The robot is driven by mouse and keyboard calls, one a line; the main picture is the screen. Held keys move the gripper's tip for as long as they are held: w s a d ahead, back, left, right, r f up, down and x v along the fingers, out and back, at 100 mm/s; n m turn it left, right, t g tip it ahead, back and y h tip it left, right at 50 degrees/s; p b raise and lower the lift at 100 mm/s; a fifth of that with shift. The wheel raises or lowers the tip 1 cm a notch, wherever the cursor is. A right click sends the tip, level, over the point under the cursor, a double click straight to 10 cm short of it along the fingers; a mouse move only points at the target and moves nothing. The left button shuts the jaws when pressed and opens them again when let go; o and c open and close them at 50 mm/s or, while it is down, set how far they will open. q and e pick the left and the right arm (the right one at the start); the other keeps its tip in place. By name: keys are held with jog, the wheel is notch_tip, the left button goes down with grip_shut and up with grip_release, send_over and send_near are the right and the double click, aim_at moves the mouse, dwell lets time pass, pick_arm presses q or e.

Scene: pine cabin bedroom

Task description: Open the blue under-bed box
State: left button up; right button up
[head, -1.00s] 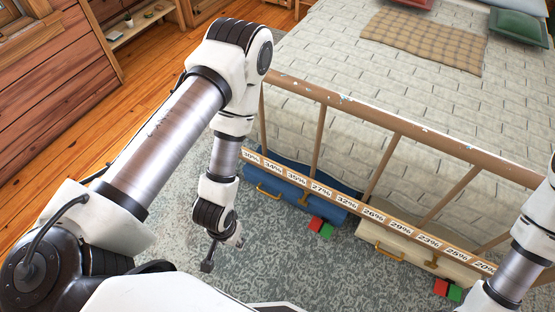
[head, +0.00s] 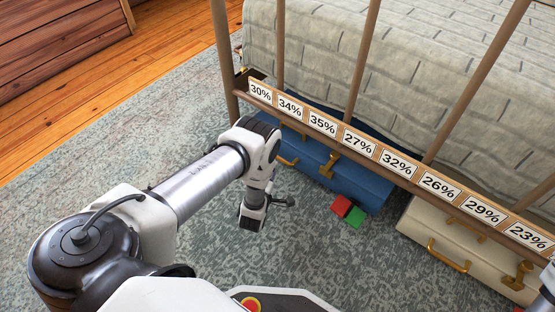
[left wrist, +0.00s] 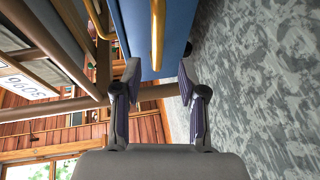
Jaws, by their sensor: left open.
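The blue under-bed box (head: 345,178) lies under the bed's side rail in the head view, and its lid looks shut. A brass handle (head: 288,160) and a brass fitting (head: 329,166) are on it. My left gripper (head: 286,201) is in front of the box, low over the rug. In the left wrist view my left gripper (left wrist: 159,72) is open and empty, with the blue box (left wrist: 177,28) ahead. A brass handle (left wrist: 157,32) lines up between the fingertips; I cannot tell how far away it is.
A red block (head: 341,206) and a green block (head: 355,217) are by the blue box's right front. A cream box (head: 450,235) with brass fittings lies to the right. The bed rail (head: 237,76) with percentage labels overhangs both boxes. The grey rug (head: 110,140) is clear at left.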

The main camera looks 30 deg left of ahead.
pick_arm(q)
jog(key=b+x, duration=0.3)
jog(key=x, duration=0.4)
jog(key=shift+b, duration=0.4)
jog(key=shift+w+a+r, duration=0.1)
jog(key=shift+w+a, duration=0.05)
jog(key=shift+w, duration=0.2)
grip_shut()
